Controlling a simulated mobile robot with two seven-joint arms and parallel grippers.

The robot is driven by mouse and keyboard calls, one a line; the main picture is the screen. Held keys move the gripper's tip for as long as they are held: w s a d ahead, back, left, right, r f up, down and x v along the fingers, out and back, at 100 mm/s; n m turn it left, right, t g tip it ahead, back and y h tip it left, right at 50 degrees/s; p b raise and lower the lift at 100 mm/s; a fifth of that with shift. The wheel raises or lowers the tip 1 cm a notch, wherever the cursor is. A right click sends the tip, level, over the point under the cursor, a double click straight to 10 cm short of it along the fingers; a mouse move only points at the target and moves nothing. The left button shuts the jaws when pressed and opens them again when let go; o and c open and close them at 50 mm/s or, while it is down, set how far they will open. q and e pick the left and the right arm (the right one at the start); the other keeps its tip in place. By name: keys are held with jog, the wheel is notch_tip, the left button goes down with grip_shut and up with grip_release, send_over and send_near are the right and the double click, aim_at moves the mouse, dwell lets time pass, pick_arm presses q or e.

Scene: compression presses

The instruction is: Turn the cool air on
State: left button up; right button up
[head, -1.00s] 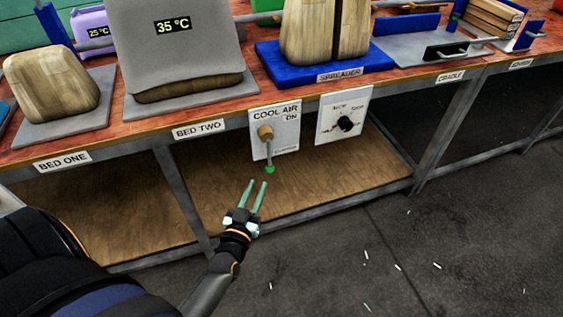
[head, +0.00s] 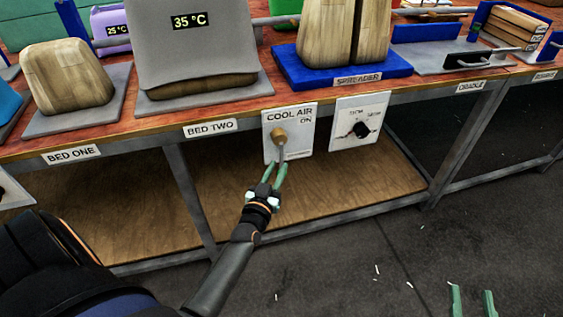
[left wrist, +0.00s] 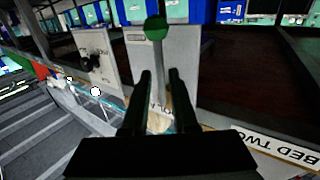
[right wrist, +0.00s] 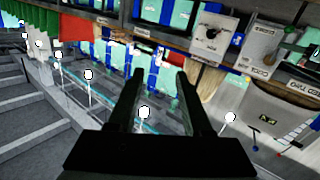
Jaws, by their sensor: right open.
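The cool air panel (head: 304,148) is a white plate under the bench edge, marked COOL AIR and ON. Its lever has a brass-coloured hub (head: 279,136) and a grey stem hanging down. The green ball end shows in the left wrist view (left wrist: 157,28); in the head view I cannot make it out behind the fingers. My left gripper (head: 280,166) is just below the hub, pointing up at the lever. In the left wrist view its open fingers (left wrist: 160,73) stand either side of the stem, with gaps visible. My right gripper (head: 472,291) is open and empty, low at the right.
A second white panel (head: 360,121) with a black knob is just right of the lever panel. The bench edge with labels runs above, and a wooden lower shelf (head: 330,200) lies behind and below. A bench leg (head: 190,203) stands left.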

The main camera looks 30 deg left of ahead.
aim_at(281, 161)
pick_arm(q)
jog(key=b+x, duration=0.1)
jog(key=x, duration=0.3)
jog(key=shift+b, duration=0.4)
jog(key=shift+w, duration=0.15)
pick_arm(e)
notch_tip(281, 161, up, 12)
jog(key=s+n+t+y, duration=0.1)
jog(key=n+t+y, duration=0.2)
jog(key=t, duration=0.1)
jog(key=shift+s+a+y, duration=0.3)
jog(key=shift+a+y, duration=0.1)
pick_arm(q)
grip_shut()
pick_arm(e)
jog(key=shift+f, duration=0.1)
